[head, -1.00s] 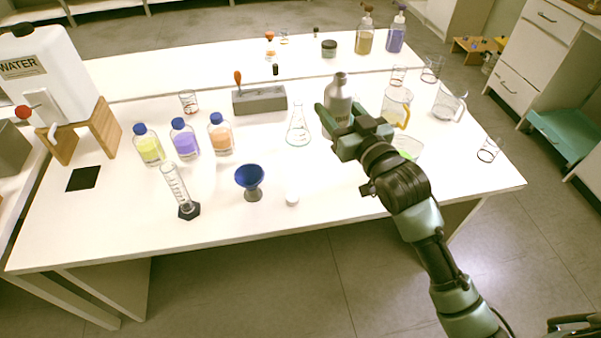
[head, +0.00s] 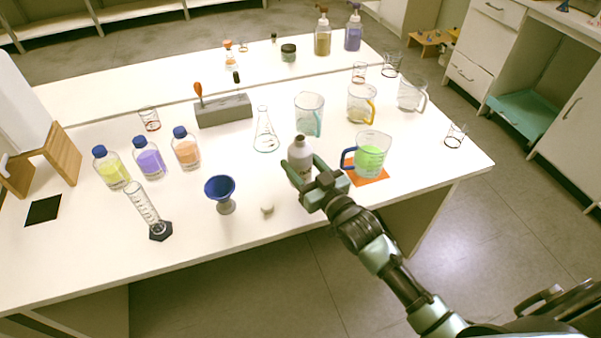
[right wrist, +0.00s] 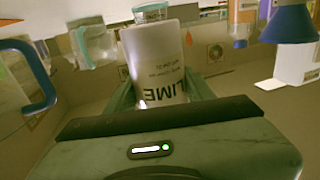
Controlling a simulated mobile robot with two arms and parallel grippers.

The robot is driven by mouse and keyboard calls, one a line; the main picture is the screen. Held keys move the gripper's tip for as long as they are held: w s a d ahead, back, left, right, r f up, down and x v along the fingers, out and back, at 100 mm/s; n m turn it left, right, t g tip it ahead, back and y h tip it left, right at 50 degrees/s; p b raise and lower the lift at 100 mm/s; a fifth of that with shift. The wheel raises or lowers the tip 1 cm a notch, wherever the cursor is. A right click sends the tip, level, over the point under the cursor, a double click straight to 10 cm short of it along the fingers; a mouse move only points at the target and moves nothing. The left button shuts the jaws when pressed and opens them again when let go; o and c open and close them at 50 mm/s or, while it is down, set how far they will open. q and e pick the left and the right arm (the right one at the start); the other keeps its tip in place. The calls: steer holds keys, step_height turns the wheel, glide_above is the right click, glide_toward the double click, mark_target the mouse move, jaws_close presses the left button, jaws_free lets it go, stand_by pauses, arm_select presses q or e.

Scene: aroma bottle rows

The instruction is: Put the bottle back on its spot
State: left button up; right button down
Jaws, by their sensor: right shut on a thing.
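A grey-white bottle (head: 301,158) with an open neck stands upright in my right gripper (head: 306,172), at the table's front middle. In the right wrist view the bottle (right wrist: 157,62) shows the letters LIME between the fingers. My right gripper is shut on its body. I cannot tell whether its base touches the table. Just right of it, a blue-handled jug of green liquid (head: 371,151) stands on an orange mat (head: 366,181). A black square mat (head: 43,209) lies bare at the table's left end. My left gripper is not in view.
A small white cap (head: 267,209), a blue funnel (head: 220,188) and a measuring cylinder (head: 147,207) stand left of the bottle. Blue-capped bottles (head: 148,160) line the left. A flask (head: 265,132) and jugs (head: 309,112) stand behind. The right front table (head: 430,165) is clear.

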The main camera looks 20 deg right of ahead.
mark_target(306, 180)
steer(key=shift+f, duration=1.7)
steer(key=shift+f, duration=0.15)
steer(key=c, duration=0.6)
jaws_free()
steer(key=shift+o, duration=0.2)
steer(key=v, duration=1.2)
steer(key=shift+b, duration=0.35)
